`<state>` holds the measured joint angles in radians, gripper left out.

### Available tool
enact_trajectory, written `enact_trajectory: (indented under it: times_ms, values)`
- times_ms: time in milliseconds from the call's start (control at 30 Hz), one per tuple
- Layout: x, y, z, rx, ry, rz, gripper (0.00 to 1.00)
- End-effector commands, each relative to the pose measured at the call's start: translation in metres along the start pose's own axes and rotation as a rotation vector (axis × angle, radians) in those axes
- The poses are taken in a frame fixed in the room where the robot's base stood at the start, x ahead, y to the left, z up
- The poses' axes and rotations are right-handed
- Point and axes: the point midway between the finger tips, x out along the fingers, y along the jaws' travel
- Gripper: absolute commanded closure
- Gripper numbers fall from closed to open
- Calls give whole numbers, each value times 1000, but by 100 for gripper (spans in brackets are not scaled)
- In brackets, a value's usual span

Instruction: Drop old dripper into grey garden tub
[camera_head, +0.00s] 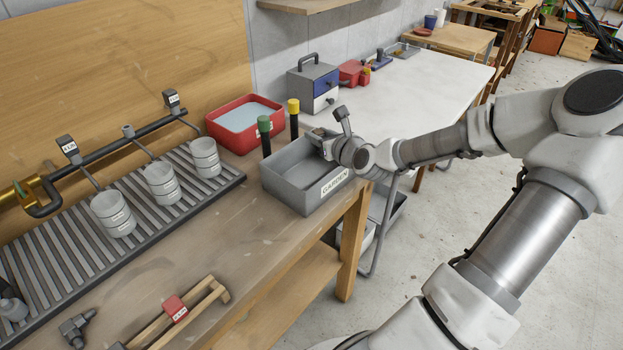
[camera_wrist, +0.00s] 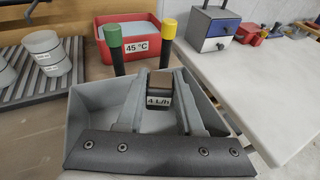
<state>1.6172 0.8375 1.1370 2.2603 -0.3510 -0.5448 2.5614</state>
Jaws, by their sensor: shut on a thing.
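The grey garden tub (camera_head: 290,189), labelled GARDEN, stands at the right end of the wooden bench; its grey wall also shows in the wrist view (camera_wrist: 88,100). My gripper (camera_head: 325,143) is over the tub's right side. In the wrist view my gripper (camera_wrist: 160,103) is shut on a small dark dripper (camera_wrist: 159,82) with a 4 L/h label. The dripper is between the fingers, with the tub's inside around and below it. In the head view the dripper is mostly hidden by my gripper.
Green-capped (camera_head: 264,125) and yellow-capped (camera_head: 293,107) posts stand close behind the tub. A red basin (camera_head: 215,126), labelled 45 °C, is behind left. A white table (camera_head: 430,85) lies beyond.

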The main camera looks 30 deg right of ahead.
Motion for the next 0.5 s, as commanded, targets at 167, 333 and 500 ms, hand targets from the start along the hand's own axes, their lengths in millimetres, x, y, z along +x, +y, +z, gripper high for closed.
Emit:
enact_trajectory:
  times_ms: [167,333,500]
  values:
    - [7,0,-22,-2,0,-1,100]
    - [10,0,-31,-2,0,0,100]
    - [11,0,-35,0,0,0,100]
